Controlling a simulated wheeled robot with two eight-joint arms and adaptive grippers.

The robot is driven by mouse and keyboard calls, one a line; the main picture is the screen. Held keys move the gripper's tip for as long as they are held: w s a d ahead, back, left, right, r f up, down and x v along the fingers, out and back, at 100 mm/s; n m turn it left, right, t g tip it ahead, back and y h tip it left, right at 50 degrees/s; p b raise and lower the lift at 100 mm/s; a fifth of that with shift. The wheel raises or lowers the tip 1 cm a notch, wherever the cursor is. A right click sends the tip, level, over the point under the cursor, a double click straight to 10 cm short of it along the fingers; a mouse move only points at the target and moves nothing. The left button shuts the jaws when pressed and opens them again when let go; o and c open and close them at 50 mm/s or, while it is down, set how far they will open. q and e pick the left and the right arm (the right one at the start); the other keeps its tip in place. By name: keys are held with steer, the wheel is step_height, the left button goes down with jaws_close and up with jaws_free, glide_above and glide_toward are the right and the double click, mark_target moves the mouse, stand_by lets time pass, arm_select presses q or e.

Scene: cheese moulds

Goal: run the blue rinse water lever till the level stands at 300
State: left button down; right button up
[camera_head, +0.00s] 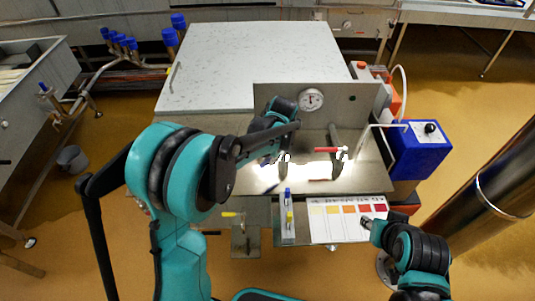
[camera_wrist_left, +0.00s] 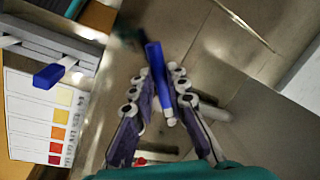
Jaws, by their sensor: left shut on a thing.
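The blue lever (camera_wrist_left: 155,70) stands between the two fingers of my left gripper (camera_wrist_left: 160,95) in the left wrist view, and the gripper is shut on it. In the head view my left gripper (camera_head: 276,160) is over the bright metal worktop in front of the upright panel; the lever is hidden there. A round white dial (camera_head: 311,99) sits on that panel; its numbers are too small to read. No readable water level shows. My right gripper (camera_head: 368,222) is at the lower right, beside the colour chart, and its fingers are not clear.
A red-handled lever (camera_head: 326,150) is right of my left gripper. A small grey tray (camera_head: 287,238) with blue and yellow handled items and a colour chart (camera_head: 322,234) lie in front. A blue box (camera_head: 418,158) stands right. A pale board (camera_head: 245,60) is behind.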

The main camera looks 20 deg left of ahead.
arm_select(q)
steer(key=shift+s+d+n, duration=0.1)
steer(key=shift+d+n, duration=0.2)
steer(key=shift+n, duration=0.2)
steer(key=c, duration=1.5)
jaws_free()
steer(key=shift+r, duration=0.1)
steer(key=r, duration=0.4)
steer(key=d+r, duration=0.1)
steer(key=r, duration=0.2)
steer(key=s+d+r, duration=0.1)
steer(key=r, duration=0.3)
steer(key=shift+s+d+r, duration=0.1)
steer(key=shift+r, duration=0.2)
